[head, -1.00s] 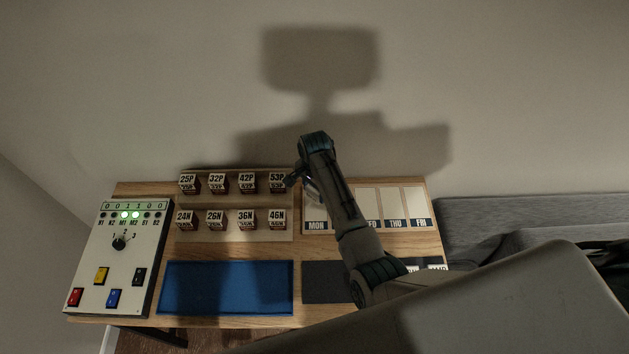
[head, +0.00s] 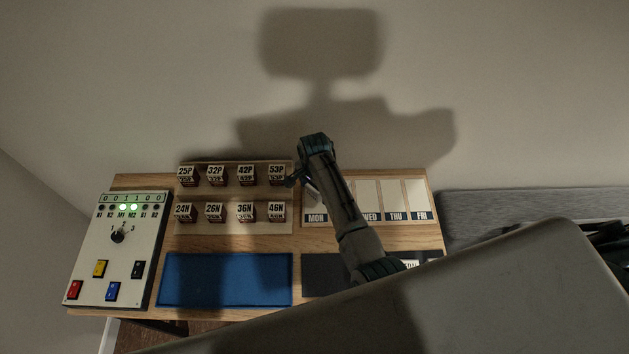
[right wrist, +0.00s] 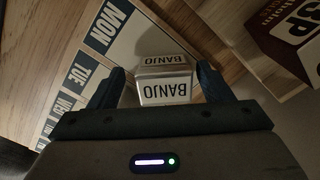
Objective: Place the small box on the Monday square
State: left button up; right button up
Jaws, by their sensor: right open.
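A small white box marked BANJO (right wrist: 164,90) stands between the two fingers of my right gripper (right wrist: 162,74) in the right wrist view. The fingers are open, one on each side of it, and I cannot tell whether they touch it. The Monday square shows as a pale panel (right wrist: 132,52) beside the MON label (right wrist: 110,24), and the box appears to stand on or at it; its exact footing is hidden. In the head view my right gripper (head: 296,180) is over the Monday end of the day board, and my arm hides the box. My left gripper is not in view.
Several brown labelled boxes (head: 245,212) stand in two rows left of the day board (head: 396,196). In the wrist view one brown box (right wrist: 290,35) is close on the right.

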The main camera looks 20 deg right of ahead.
notch_tip(320, 180, up, 12)
jog(key=b, duration=0.3)
jog(key=shift+f+b, duration=0.15)
jog(key=shift+b, duration=0.25)
